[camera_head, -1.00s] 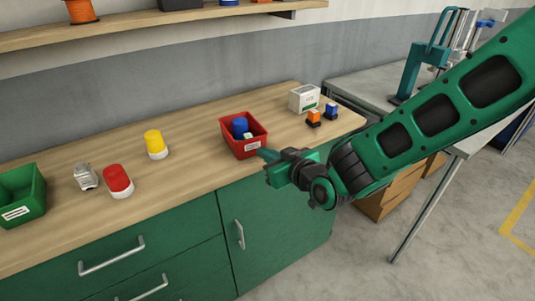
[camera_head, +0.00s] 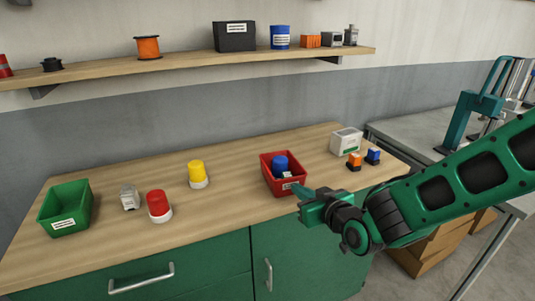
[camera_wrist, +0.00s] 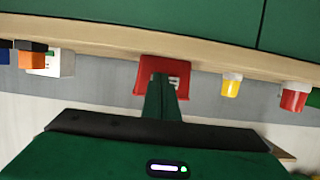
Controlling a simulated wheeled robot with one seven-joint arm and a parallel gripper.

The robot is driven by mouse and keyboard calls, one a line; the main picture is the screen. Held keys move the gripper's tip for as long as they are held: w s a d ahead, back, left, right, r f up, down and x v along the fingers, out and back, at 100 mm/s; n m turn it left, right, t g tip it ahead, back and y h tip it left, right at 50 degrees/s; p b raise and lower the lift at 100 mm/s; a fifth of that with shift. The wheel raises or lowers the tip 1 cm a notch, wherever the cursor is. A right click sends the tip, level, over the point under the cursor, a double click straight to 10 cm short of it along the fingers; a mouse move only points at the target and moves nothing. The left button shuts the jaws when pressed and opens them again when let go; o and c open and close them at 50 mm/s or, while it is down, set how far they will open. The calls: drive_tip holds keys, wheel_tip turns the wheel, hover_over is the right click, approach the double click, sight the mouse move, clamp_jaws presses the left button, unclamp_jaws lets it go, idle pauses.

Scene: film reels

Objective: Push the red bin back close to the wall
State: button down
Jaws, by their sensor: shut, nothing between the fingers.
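The red bin (camera_head: 268,178) stands on the wooden workbench, right of the middle, with a blue item (camera_head: 280,163) and a small pale item inside. Bare bench top shows between the bin and the grey wall (camera_head: 110,145). My gripper (camera_head: 300,190) is shut and empty, its fingertips at the bin's front right side by the white label. In the wrist view the shut fingers (camera_wrist: 161,98) overlap the red bin (camera_wrist: 150,66); I cannot tell whether they touch it.
A white box (camera_head: 346,141), an orange block (camera_head: 354,161) and a blue block (camera_head: 373,156) stand to the right. A yellow-capped item (camera_head: 197,174), a red-capped item (camera_head: 158,206) and a green bin (camera_head: 66,208) stand to the left. A shelf (camera_head: 190,65) hangs above.

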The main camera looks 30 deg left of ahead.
drive_tip(key=shift+w+a, duration=2.55)
drive_tip(key=shift+a, duration=0.55)
drive_tip(key=shift+w+a, duration=2.6)
drive_tip(key=shift+a, duration=0.55)
drive_tip(key=shift+w+a, duration=2.55)
drive_tip(key=shift+a, duration=0.55)
drive_tip(key=shift+r+v, duration=0.2)
drive_tip(key=shift+v, duration=0.75)
drive_tip(key=shift+r+v, duration=0.25)
drive_tip(key=shift+v, duration=0.7)
drive_tip(key=shift+r+v, duration=0.2)
drive_tip(key=shift+v, duration=0.75)
drive_tip(key=shift+w+a, duration=0.1)
drive_tip(key=shift+w, duration=0.05)
